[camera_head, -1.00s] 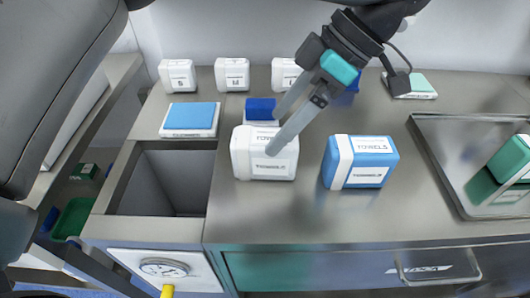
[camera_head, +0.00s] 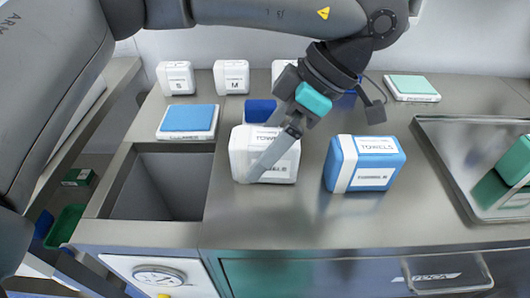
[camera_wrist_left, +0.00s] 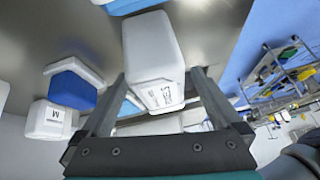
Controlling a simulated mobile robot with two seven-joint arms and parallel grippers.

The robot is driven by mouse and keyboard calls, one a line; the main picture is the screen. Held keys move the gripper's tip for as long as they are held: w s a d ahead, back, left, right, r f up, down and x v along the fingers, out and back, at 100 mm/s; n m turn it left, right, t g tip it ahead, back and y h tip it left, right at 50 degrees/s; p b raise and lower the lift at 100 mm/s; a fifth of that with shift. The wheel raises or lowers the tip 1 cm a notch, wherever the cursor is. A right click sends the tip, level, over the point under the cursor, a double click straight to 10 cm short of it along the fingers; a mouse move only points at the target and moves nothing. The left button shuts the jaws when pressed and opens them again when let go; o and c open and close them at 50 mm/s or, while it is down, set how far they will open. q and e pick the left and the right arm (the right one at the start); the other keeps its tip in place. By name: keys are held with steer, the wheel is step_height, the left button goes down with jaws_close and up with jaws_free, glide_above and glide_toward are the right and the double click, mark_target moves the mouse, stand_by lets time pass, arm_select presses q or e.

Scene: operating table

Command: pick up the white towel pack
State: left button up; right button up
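The white towel pack (camera_head: 240,152) stands upright on the steel counter, just right of the open bin. My left gripper (camera_head: 262,148) reaches down to it from the upper right, with one finger across the pack's near face and the other largely hidden behind. In the left wrist view the white pack (camera_wrist_left: 152,50) lies between the two spread fingers (camera_wrist_left: 158,78), with narrow gaps at its sides. The gripper is open; I cannot tell whether either finger touches the pack. My right gripper is not in view.
A blue towel pack (camera_head: 374,163) stands close on the right. A blue-topped pack (camera_head: 188,120) lies behind the open bin (camera_head: 160,182). White boxes (camera_head: 232,77) line the back. A steel tray (camera_head: 440,160) holding a green pack (camera_head: 516,160) is at right.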

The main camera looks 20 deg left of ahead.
arm_select(q)
jaws_close()
stand_by(0.6)
